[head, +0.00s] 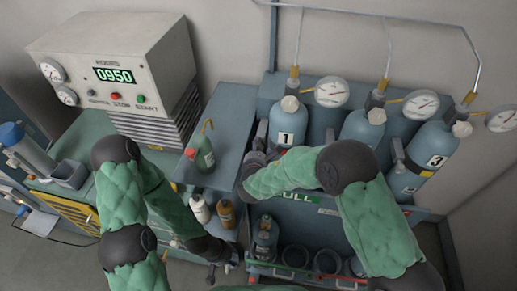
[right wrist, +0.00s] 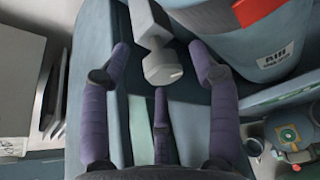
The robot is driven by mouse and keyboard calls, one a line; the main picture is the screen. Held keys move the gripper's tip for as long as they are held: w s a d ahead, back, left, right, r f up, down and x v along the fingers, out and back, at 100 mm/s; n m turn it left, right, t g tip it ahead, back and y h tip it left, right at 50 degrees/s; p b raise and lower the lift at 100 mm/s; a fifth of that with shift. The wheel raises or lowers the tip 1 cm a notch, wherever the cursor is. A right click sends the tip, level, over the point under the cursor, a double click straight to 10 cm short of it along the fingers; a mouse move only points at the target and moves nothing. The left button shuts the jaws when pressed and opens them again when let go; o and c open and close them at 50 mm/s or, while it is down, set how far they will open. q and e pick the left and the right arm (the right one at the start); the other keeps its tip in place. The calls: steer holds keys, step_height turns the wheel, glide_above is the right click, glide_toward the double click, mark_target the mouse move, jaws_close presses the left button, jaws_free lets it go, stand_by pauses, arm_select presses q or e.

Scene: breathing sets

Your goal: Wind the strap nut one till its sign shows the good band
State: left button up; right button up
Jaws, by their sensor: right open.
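The grey hexagonal strap nut (right wrist: 163,67) sits on a grey block in the right wrist view, beside a blue cylinder with a red band. My right gripper (right wrist: 160,58) is open, its purple fingers spread around the nut, with visible gaps at the sides. In the head view my right gripper (head: 255,168) is at the left side of cylinder 1 (head: 286,125) and hides the nut. I cannot make out the nut's sign or its band. My left gripper (head: 224,257) is low, near the front of the bench; its fingers are too small to read.
Cylinder 3 (head: 422,160) and its gauge (head: 502,119) stand at the right. A green bottle (head: 202,152) stands on the shelf left of my right gripper. A machine reading 0950 (head: 115,76) is at the upper left. A green sign (head: 300,197) is partly covered by my right arm.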

steer(key=shift+w+f, duration=0.2)
steer(key=shift+w, duration=0.3)
steer(key=c, duration=1.1)
steer(key=shift+r, duration=0.1)
